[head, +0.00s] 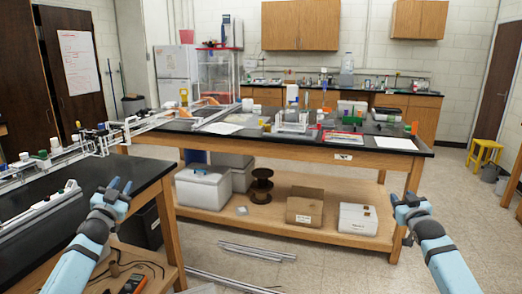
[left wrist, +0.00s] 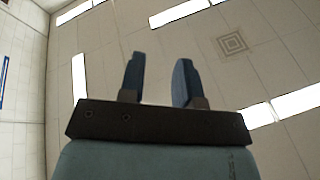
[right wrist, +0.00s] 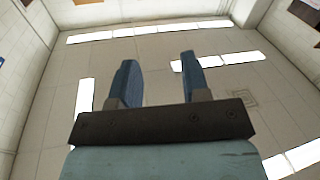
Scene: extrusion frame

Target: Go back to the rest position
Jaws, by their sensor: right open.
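My left gripper (head: 120,187) is raised at the left in the head view, in front of the black-topped bench. Its two blue fingers stand apart with nothing between them in the left wrist view (left wrist: 157,80). My right gripper (head: 408,199) is raised at the right in the head view, in front of the far bench's right end. Its fingers are apart and empty in the right wrist view (right wrist: 158,80). Both wrist views look up at the ceiling with its light panels.
A near bench (head: 140,172) with an aluminium extrusion frame (head: 85,148) stands at the left. A long wooden bench (head: 386,158) crosses the middle, with a cooler (head: 203,190) and boxes on its shelf. Extrusion bars (head: 257,251) lie on the floor. A yellow stool (head: 485,153) stands at the right.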

